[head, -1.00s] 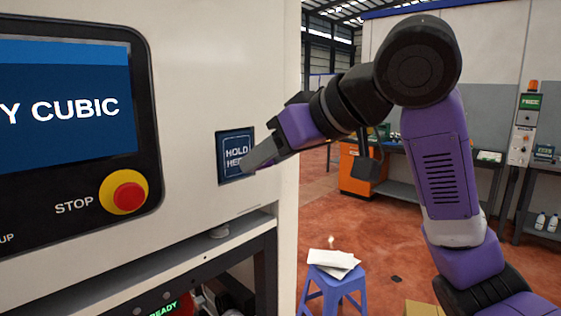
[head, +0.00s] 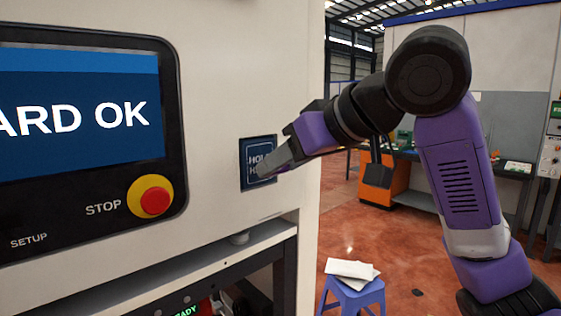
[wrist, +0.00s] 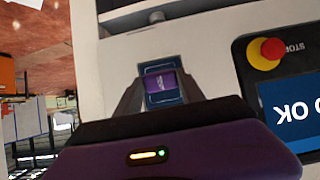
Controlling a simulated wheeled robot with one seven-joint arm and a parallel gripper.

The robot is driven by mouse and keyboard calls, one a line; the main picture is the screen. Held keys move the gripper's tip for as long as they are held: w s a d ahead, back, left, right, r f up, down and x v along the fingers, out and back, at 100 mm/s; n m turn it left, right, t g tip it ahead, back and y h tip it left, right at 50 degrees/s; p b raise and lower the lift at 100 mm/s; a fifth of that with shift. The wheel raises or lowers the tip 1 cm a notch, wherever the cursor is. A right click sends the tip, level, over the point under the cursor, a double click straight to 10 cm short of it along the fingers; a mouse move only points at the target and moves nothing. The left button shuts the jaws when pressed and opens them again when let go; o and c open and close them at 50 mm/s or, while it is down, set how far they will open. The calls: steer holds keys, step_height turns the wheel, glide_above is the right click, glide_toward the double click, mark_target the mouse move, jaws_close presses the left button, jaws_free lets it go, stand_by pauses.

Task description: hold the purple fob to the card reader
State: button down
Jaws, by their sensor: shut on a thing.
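The card reader (head: 250,150) is a dark square panel with "HOLD" lettering on the machine's pale front, right of the screen. My gripper (head: 270,166) is at the reader, its fingertips covering part of the panel. In the wrist view my gripper (wrist: 160,95) is shut on the purple fob (wrist: 161,82), which lies between its two fingers in front of the reader (wrist: 161,69). The fob is hidden in the head view. Whether it touches the panel cannot be told. The screen (head: 75,115) shows text ending in "ARD OK".
A red and yellow stop button (head: 152,198) sits below the screen's right side. A shelf edge (head: 200,265) juts out below the reader. A blue stool (head: 355,292) with papers stands on the floor to the right.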

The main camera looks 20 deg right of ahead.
steer(key=s+d+p, duration=0.1)
steer(key=s+d, duration=0.1)
steer(key=s, duration=0.6)
steer(key=shift+s+d, duration=0.3)
steer(key=shift+d, duration=0.1)
steer(key=shift+w, duration=0.1)
